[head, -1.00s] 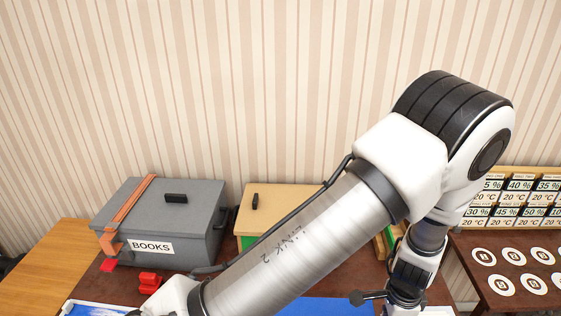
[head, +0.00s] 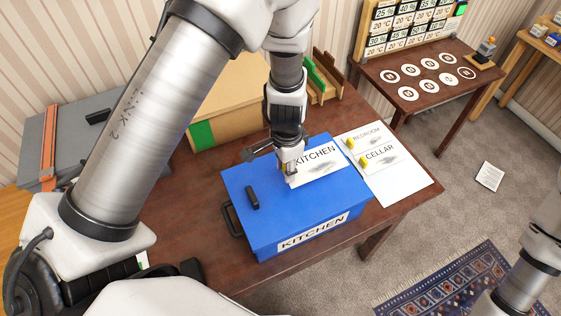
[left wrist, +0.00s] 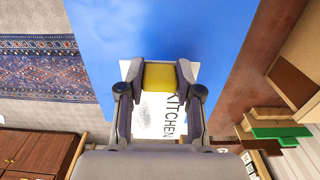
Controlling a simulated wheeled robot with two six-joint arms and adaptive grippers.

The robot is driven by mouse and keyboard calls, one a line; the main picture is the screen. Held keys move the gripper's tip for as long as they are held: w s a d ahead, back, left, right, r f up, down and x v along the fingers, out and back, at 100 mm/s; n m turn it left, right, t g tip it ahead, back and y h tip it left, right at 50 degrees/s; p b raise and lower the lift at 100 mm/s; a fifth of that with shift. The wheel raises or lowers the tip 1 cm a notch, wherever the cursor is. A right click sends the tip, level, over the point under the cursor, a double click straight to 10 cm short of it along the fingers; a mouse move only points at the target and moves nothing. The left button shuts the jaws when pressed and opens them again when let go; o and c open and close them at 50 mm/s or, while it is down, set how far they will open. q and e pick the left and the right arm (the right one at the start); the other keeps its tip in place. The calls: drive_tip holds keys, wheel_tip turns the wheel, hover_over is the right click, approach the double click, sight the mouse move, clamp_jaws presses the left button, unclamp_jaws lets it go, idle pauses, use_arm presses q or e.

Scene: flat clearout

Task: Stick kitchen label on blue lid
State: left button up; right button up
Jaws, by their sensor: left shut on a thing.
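The blue box with its blue lid (head: 235,185) stands on the brown table, a dark handle on the lid. Its front bears a KITCHEN sign (head: 313,232). My left gripper (head: 287,170) points down over the lid and is shut on the kitchen label's yellow grip, seen in the left wrist view (left wrist: 159,77). The white kitchen label (head: 318,160) lies flat at the lid's back right part; it also shows in the left wrist view (left wrist: 146,118). I cannot tell whether it touches the lid. My right gripper is out of view; only part of that arm shows at lower right.
A white sheet (head: 405,188) with bedroom and cellar labels, each with a yellow grip, lies right of the box. A cardboard box (head: 235,90) stands behind, a grey box (head: 75,130) at left. A side table (head: 440,105) with round white markers stands at back right.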

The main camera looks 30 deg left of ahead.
use_arm(q)
drive_tip(key=shift+s+a+f+b, duration=0.2)
drive_tip(key=shift+s+b, duration=0.1)
drive_tip(key=shift+b, duration=0.1)
drive_tip(key=shift+s+a+f+b, duration=0.3)
drive_tip(key=shift+s+f+b, duration=0.1)
drive_tip(key=shift+f+b, duration=0.35)
drive_tip(key=shift+w+d+f+b, duration=0.1)
drive_tip(key=shift+w+f+b, duration=0.05)
drive_tip(key=shift+f+b, duration=0.35)
drive_tip(key=shift+w+d+f+b, duration=0.1)
drive_tip(key=shift+w+f+b, duration=0.05)
drive_tip(key=shift+f+b, duration=0.35)
drive_tip(key=shift+w+d+f, duration=0.1)
drive_tip(key=shift+w+f, duration=0.05)
drive_tip(key=shift+f, duration=0.35)
drive_tip(key=shift+s+r, duration=0.15)
drive_tip(key=shift+s, duration=0.1)
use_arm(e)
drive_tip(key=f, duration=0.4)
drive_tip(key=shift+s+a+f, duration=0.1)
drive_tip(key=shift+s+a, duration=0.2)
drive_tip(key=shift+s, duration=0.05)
use_arm(q)
drive_tip(key=shift+w, duration=0.15)
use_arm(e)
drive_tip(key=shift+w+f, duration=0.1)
use_arm(q)
drive_tip(key=shift+b, duration=0.3)
